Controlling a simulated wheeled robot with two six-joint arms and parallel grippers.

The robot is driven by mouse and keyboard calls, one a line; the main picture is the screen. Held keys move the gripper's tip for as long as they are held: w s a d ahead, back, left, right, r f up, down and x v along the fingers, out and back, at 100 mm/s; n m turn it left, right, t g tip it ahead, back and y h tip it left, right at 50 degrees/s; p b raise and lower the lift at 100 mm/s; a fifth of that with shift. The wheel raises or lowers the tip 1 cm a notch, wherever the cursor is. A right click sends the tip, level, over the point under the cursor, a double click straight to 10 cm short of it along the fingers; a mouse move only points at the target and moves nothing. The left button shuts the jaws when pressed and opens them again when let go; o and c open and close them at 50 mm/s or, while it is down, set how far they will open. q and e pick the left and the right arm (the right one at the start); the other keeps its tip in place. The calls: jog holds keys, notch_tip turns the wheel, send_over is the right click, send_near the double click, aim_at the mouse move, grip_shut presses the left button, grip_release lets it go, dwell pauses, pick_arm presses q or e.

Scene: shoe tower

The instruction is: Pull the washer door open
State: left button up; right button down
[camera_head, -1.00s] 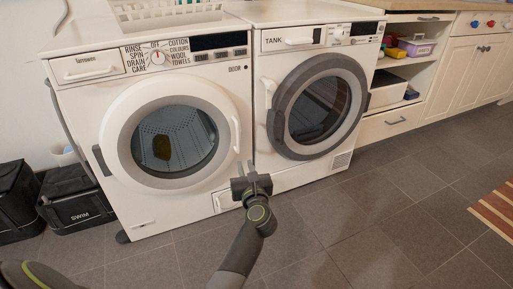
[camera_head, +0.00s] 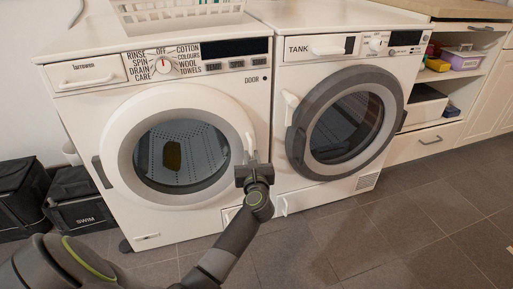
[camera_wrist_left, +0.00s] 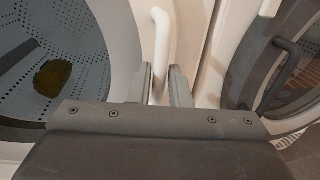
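The washer (camera_head: 90,105) is the left white machine, with a round door (camera_head: 118,165) that is shut. A brownish-yellow item (camera_head: 173,155) shows behind its glass, and also in the left wrist view (camera_wrist_left: 53,78). The door's white upright handle (camera_head: 249,143) is on the right side of the door. My left gripper (camera_head: 250,162) is at the lower part of this handle. In the left wrist view, the handle (camera_wrist_left: 161,45) stands between the two separated fingers (camera_wrist_left: 161,85), with some space on the right finger's side. My right gripper is not in view.
A second machine marked TANK (camera_head: 275,90) stands close on the right, its dark-rimmed door (camera_head: 300,125) shut. A white basket (camera_head: 170,14) is on top of the washer. Black bins (camera_head: 75,212) stand at the left. The tiled floor (camera_head: 400,235) in front is clear.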

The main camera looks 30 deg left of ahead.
pick_arm(q)
jog(key=shift+w+a, duration=0.45)
jog(key=shift+w, duration=0.05)
grip_shut()
